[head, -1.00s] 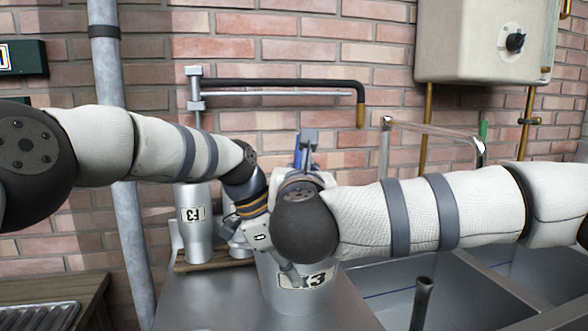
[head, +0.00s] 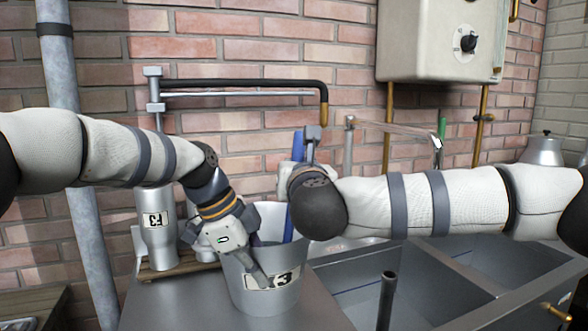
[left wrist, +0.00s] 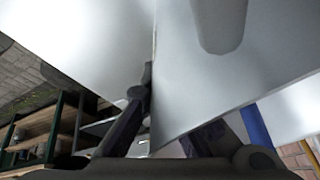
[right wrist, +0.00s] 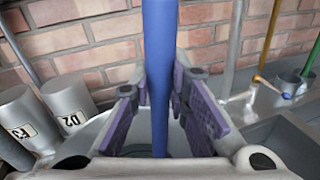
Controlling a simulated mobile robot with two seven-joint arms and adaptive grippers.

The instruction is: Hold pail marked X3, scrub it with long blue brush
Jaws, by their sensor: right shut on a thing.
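The grey metal pail (head: 262,303) stands on the steel counter. Its label is partly covered by a left finger; a 3 shows. My left gripper (head: 257,252) is at its near left side, one finger outside the wall and the other at the rim. In the left wrist view the fingers (left wrist: 168,118) stand apart, with pale metal close in front. My right gripper (head: 294,178) is shut on the long blue brush (head: 297,150). The right wrist view shows the blue handle (right wrist: 158,50) upright between the pads. The brush's lower end is hidden in the pail.
A pail marked F3 (head: 157,240) stands on a wooden board at left; a pail marked D2 (right wrist: 70,108) is beside it. Sink basins (head: 440,275) lie to the right. A pipe (head: 85,220) rises at left, and a black-sleeved spout (head: 250,86) reaches over the counter.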

